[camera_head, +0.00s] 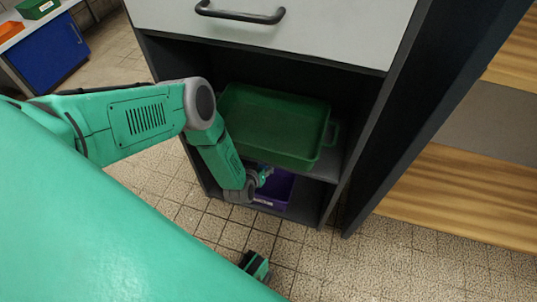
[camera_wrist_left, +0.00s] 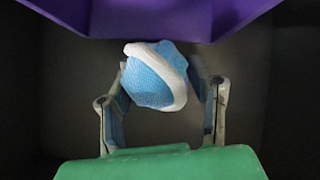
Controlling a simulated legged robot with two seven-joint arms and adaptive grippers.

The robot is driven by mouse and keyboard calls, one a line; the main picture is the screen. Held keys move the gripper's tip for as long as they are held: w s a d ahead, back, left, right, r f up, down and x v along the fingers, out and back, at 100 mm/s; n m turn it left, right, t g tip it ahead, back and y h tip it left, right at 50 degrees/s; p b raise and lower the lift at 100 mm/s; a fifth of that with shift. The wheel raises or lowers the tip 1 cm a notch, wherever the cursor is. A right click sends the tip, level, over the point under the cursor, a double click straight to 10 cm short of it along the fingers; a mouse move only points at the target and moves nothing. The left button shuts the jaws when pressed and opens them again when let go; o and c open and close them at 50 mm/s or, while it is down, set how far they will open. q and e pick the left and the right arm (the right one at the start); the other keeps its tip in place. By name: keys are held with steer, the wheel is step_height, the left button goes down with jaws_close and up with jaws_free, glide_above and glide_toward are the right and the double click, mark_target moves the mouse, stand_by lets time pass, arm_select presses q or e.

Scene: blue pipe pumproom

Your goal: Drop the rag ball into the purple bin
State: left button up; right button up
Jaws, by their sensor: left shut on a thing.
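The purple bin (camera_head: 280,190) stands on the bottom shelf of the dark cabinet, below a green tray, and my left wrist covers its left part. In the left wrist view, the bin (camera_wrist_left: 228,14) spans the top edge. The rag ball (camera_wrist_left: 156,78) is light blue with a white band. My left gripper (camera_wrist_left: 160,82) is shut on the ball, with a finger on either side. In the head view, this gripper (camera_head: 264,175) is small and partly hidden at the bin, and the ball cannot be made out.
A green tray (camera_head: 270,125) sits on the shelf just above the bin, close to my left forearm. The cabinet (camera_head: 365,130) has a grey drawer (camera_head: 290,35) on top. Wooden shelving (camera_head: 470,190) stands at right. Tiled floor (camera_head: 400,265) is clear in front.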

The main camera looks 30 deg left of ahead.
arm_select(q)
steer(key=o, duration=1.2)
steer(key=shift+o, duration=0.2)
steer(key=shift+s, duration=0.1)
steer(key=v, duration=1.1)
steer(key=shift+s+r, duration=0.25)
steer(key=shift+s, duration=0.1)
